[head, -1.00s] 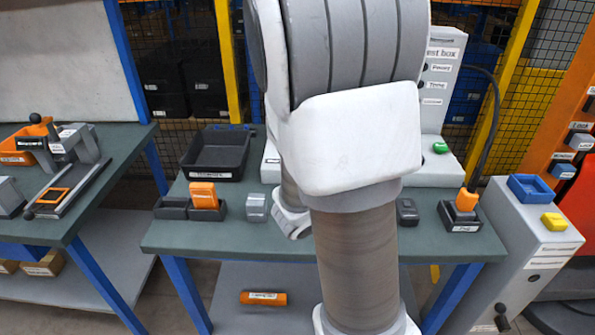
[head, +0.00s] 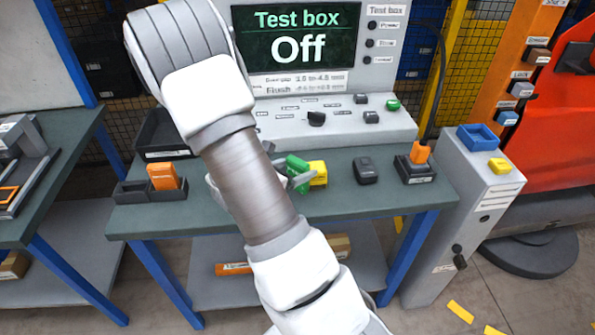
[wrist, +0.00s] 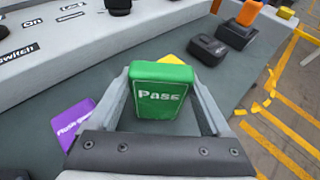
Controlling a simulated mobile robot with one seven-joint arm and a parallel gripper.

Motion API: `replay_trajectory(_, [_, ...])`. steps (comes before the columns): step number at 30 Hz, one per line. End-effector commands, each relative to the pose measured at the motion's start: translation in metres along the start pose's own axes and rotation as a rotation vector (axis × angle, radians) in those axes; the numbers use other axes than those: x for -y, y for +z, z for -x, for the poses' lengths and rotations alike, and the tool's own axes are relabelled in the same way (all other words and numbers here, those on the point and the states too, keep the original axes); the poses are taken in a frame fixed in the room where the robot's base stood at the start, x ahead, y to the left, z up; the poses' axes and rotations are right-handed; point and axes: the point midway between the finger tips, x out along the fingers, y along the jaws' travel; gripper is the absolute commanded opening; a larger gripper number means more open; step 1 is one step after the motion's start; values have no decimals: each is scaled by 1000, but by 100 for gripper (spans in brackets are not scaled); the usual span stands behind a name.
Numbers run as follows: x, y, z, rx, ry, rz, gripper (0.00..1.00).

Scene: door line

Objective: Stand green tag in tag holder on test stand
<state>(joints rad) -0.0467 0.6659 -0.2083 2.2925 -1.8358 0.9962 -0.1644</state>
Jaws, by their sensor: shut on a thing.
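The green tag (wrist: 158,92), marked "Pass", is upright between the fingers of my gripper (wrist: 162,98) in the wrist view. My gripper is shut on it, above the table. In the head view the green tag (head: 297,172) shows beside my forearm, in front of the test box, and my gripper there is partly hidden. A dark two-part holder (head: 133,190) stands at the table's left, with an orange tag (head: 164,177) in its right part and its left part seemingly empty. I cannot read a label on it.
The test box screen (head: 300,42) reads "Off". A yellow block (head: 318,173) is right behind the green tag. A dark block (head: 365,170) and a dark base (head: 415,170) with an orange piece stand to the right. A purple tag (wrist: 75,122) lies at left in the wrist view.

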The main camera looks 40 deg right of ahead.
Motion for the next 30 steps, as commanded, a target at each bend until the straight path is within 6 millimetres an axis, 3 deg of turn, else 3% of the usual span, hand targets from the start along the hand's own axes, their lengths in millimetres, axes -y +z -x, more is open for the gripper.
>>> replay_trajectory(15, [0,-12,-5,1,1,-2,21])
replay_trajectory(16, [0,-11,-5,1,0,-1,87])
replay_trajectory(18, [0,-11,-4,1,0,-1,100])
replay_trajectory(30, [-1,-6,2,0,3,-1,100])
